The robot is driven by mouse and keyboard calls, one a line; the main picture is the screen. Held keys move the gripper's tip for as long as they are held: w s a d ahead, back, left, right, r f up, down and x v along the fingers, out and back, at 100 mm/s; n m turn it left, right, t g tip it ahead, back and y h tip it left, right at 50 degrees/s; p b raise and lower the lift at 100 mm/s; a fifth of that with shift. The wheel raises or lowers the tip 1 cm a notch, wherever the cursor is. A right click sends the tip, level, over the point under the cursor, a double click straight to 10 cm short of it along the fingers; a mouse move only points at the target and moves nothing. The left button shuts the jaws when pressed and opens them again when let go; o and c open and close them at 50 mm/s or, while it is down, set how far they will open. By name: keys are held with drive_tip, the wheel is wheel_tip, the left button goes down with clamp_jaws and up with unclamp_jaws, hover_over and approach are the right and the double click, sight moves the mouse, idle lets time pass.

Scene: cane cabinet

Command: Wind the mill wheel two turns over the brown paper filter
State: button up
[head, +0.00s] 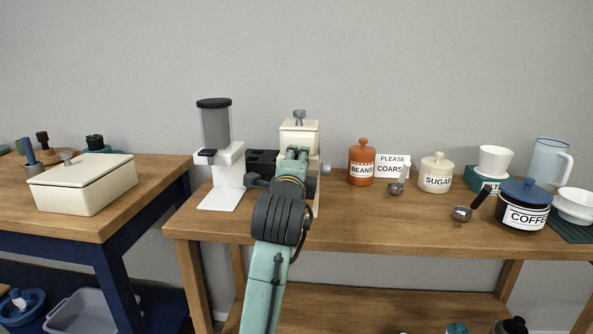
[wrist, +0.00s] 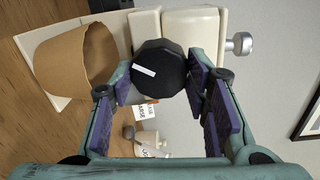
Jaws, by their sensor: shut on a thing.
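The cream mill (head: 300,138) stands on the wooden table in the head view, behind my arm. In the wrist view its cream body (wrist: 195,35) is seen close up and turned sideways. The mill wheel (wrist: 158,70) is a black faceted knob with a white mark. My gripper (wrist: 162,84) has its purple pads on either side of the wheel and is shut on it. It also shows from behind in the head view (head: 297,155). The brown paper filter (wrist: 75,68) sits open-mouthed on the mill's cream base, beside the wheel. The filter is hidden in the head view.
A dispenser with a clear tube and white base (head: 230,160) stands left of the mill. To the right are an orange beans jar (head: 361,168), a sign (head: 393,162), a sugar jar (head: 436,178) and a coffee pot (head: 522,212). The table front is clear.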

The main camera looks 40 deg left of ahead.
drive_tip(key=shift+m, duration=0.6)
drive_tip(key=shift+b, duration=0.3)
drive_tip(key=o, duration=1.2)
drive_tip(key=shift+c, duration=0.2)
drive_tip(key=v, duration=1.2)
